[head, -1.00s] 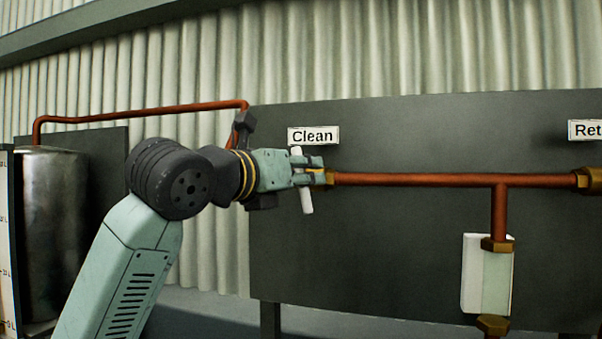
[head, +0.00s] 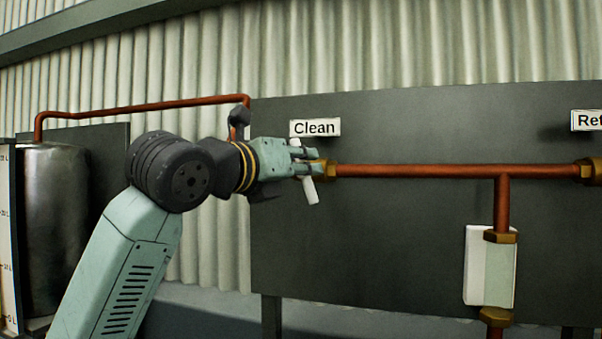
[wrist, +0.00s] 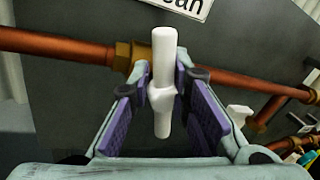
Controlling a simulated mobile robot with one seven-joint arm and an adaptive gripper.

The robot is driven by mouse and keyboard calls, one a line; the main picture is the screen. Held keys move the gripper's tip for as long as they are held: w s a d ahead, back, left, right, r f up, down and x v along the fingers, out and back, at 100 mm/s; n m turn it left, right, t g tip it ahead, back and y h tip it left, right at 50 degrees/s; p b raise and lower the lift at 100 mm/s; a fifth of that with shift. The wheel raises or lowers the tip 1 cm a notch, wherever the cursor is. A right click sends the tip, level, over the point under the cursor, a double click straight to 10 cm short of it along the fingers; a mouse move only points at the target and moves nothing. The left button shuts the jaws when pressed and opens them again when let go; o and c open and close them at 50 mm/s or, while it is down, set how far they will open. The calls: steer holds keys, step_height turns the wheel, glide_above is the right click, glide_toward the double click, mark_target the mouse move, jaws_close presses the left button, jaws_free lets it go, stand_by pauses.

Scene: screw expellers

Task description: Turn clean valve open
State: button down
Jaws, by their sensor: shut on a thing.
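The clean valve's white handle (head: 309,190) sits on the copper pipe just below the "Clean" label (head: 315,128). In the head view it stands nearly upright, its lower end leaning slightly right. My gripper (head: 304,170) is at the handle, its fingers on either side of it. In the wrist view the white handle (wrist: 163,85) lies between the purple-padded fingers of my gripper (wrist: 165,108), which is shut on it. A brass fitting (wrist: 130,58) shows just behind the handle. The valve body is mostly hidden by my gripper.
A copper pipe (head: 420,171) runs right along the dark panel (head: 400,240), with a branch down to a white-backed sight piece (head: 475,265). A second label (head: 587,120) is cut off at the right edge. A metal tank (head: 70,220) stands at left.

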steer(key=n+b, duration=0.2)
steer(key=f+n+t+b, duration=0.1)
steer(key=n+b, duration=0.1)
steer(key=b, duration=0.1)
steer(key=shift+s+b, duration=0.1)
steer(key=shift+b, duration=0.25)
steer(key=n+b, duration=0.2)
steer(key=b, duration=0.1)
steer(key=n+t+b, duration=0.1)
steer(key=n+b, duration=0.2)
steer(key=shift+a+f+n+t+b, duration=0.1)
steer(key=shift+n+t+b, duration=0.2)
steer(key=shift+b, duration=0.1)
steer(key=n+t+y+b, duration=0.1)
steer(key=n+b, duration=0.3)
steer(key=b, duration=0.1)
steer(key=shift+a+n+b, duration=0.1)
steer(key=shift+n+b, duration=0.2)
steer(key=shift+n, duration=0.1)
steer(key=shift+r+n+t+y+b, duration=0.25)
steer(key=shift+n+y+b, duration=0.25)
steer(key=shift+n+b, duration=0.5)
steer(key=shift+a, duration=0.1)
steer(key=c, duration=1.6)
jaws_free()
